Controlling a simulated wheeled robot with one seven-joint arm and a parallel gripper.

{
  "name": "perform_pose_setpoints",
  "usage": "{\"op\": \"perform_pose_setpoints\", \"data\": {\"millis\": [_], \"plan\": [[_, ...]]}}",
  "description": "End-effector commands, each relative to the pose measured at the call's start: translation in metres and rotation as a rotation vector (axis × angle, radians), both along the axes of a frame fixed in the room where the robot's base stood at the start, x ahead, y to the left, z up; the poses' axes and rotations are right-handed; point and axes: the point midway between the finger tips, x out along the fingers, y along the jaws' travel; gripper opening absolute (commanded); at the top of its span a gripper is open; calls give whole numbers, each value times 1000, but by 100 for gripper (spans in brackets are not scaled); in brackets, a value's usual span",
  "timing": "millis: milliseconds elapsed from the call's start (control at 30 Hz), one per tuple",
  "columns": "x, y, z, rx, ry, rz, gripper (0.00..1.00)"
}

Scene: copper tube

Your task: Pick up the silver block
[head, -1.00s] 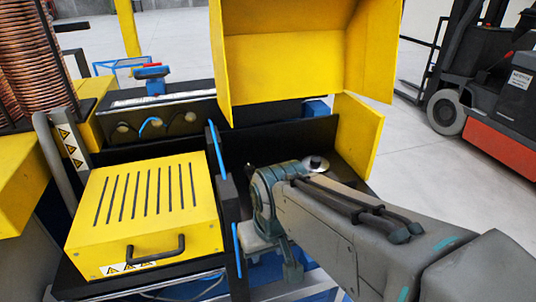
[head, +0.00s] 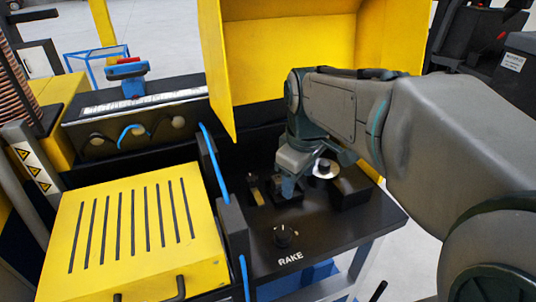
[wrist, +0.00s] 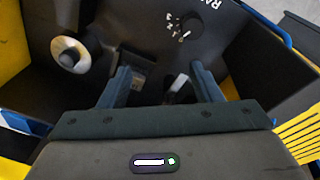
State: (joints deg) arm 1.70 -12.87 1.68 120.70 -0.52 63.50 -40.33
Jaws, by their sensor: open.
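My gripper (head: 287,186) is low over the black worktop, inside the yellow-walled bay. In the wrist view my gripper (wrist: 160,70) is open, its two fingers apart. A small greyish block (wrist: 139,83) sits in a dark holder between the fingers, close to the left one; it looks like the silver block, but shadow makes this uncertain. A pale upright piece (wrist: 179,84) stands near the right finger; in the head view it looks brass-coloured (head: 256,195). No contact with either is visible. The gripper mostly hides the holder in the head view.
A silver disc (head: 325,168) stands beside a black box (head: 350,186) right of my gripper. A RAKE knob (head: 285,236) is in front. A black divider with blue edging (head: 230,215) and a slotted yellow box (head: 135,235) are left. Yellow walls (head: 290,50) rise behind.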

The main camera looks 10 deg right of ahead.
Motion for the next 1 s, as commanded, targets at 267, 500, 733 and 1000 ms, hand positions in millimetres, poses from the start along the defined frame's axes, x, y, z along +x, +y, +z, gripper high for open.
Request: {"op": "perform_pose_setpoints", "data": {"millis": [267, 500, 733, 1000], "plan": [[76, 0, 18, -58, 88, 547, 58], [121, -1, 24, -68, 131, 917, 58], [135, -2, 20, -66, 146, 1054, 58], [135, -2, -29, -65, 149, 1060, 58]]}}
